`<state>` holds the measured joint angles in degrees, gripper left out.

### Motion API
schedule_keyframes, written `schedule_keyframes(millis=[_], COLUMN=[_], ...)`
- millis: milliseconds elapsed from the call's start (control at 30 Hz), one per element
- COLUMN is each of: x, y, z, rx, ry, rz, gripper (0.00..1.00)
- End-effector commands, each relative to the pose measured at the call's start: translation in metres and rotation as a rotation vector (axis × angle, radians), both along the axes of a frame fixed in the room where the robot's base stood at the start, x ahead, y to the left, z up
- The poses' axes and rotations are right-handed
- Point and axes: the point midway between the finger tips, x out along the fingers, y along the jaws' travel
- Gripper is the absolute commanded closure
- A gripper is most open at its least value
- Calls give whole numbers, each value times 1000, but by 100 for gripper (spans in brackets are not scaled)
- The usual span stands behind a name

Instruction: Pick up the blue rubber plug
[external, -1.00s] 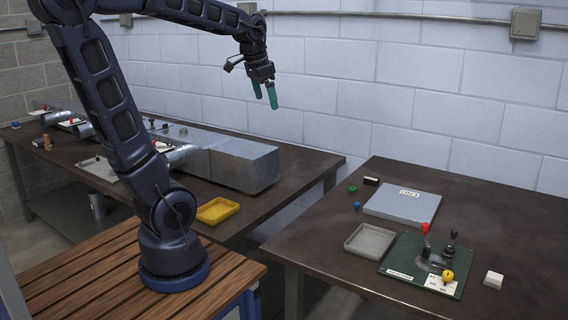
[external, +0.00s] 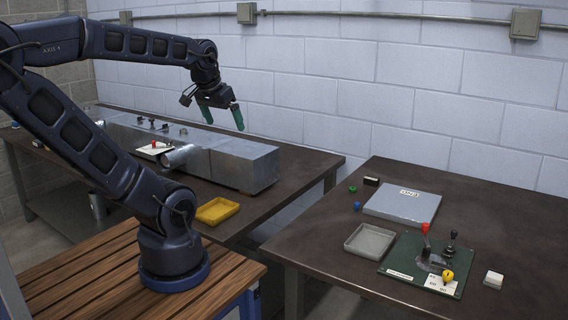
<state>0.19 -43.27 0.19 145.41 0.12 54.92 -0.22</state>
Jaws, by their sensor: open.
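A small blue piece (external: 357,206), which looks like the blue rubber plug, lies on the right-hand dark table, left of the grey flat box. A small green piece (external: 352,189) lies just behind it. My gripper (external: 223,117) has green fingertips that are spread apart with nothing between them. It hangs in the air above the metal duct (external: 245,163) on the left-hand table, well to the left of the blue piece and higher than it.
The grey flat box (external: 402,203), a grey tray (external: 370,241) and a green board with a red-topped lever (external: 425,258) stand on the right table (external: 500,220). A yellow tray (external: 217,210) lies on the left table. A gap separates the tables.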

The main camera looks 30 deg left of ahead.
Motion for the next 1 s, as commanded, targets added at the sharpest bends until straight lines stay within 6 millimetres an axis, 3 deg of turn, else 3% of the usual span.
schedule_keyframes(millis=[167,433,767,1000], x=[0,0,2,34], y=[0,0,0,-10], z=[0,0,0,-2], rx=[0,0,5,85], ry=[0,0,2,43], rz=[-1,-1,-6,-99], gripper=[0,53,55,55])
